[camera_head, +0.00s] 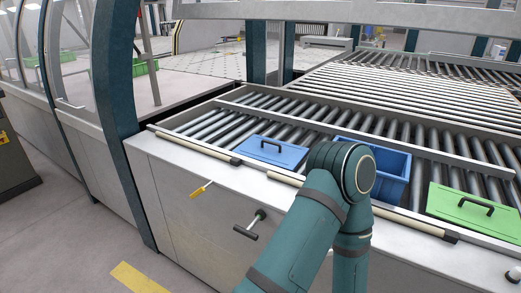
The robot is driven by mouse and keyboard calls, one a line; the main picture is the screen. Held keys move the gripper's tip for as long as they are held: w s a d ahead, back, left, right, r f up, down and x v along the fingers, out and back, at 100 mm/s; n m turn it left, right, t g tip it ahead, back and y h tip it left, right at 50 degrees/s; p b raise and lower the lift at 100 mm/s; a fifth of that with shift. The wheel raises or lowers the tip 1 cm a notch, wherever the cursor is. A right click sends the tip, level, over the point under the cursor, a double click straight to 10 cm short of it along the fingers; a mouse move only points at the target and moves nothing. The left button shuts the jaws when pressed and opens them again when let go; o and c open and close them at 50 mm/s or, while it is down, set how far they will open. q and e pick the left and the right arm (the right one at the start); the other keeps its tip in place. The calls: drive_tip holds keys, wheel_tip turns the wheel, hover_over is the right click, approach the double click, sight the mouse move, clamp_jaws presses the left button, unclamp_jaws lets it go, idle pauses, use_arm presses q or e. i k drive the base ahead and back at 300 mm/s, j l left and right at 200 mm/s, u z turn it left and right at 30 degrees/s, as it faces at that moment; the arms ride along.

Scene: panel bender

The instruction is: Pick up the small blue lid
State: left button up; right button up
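The small blue lid (271,152) lies flat on the rollers near the front edge of the conveyor, left of the middle of the head view. It has a black bar handle on top, and nothing touches it. One of my teal arms rises from the bottom edge, and its bent joint stands to the right of the lid, partly in front of a blue crate. Neither gripper is visible in this view, so I cannot see whether they are open or shut.
The open blue crate (398,183) stands on the rollers right of the lid. A green lid (455,202) with a black handle lies farther right. A teal post (119,120) stands left of the roller conveyor (205,130). Handles stick out of the white front panel (185,215).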

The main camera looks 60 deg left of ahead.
sight(277, 153)
drive_tip(key=k+j, duration=0.1)
drive_tip(key=j, duration=0.25)
drive_tip(key=k+j, duration=0.15)
drive_tip(key=j, duration=0.25)
drive_tip(key=k+j, duration=0.1)
drive_tip(key=j, duration=0.25)
drive_tip(key=k+j, duration=0.1)
drive_tip(key=j, duration=0.25)
drive_tip(key=k+j, duration=0.15)
drive_tip(key=j, duration=0.25)
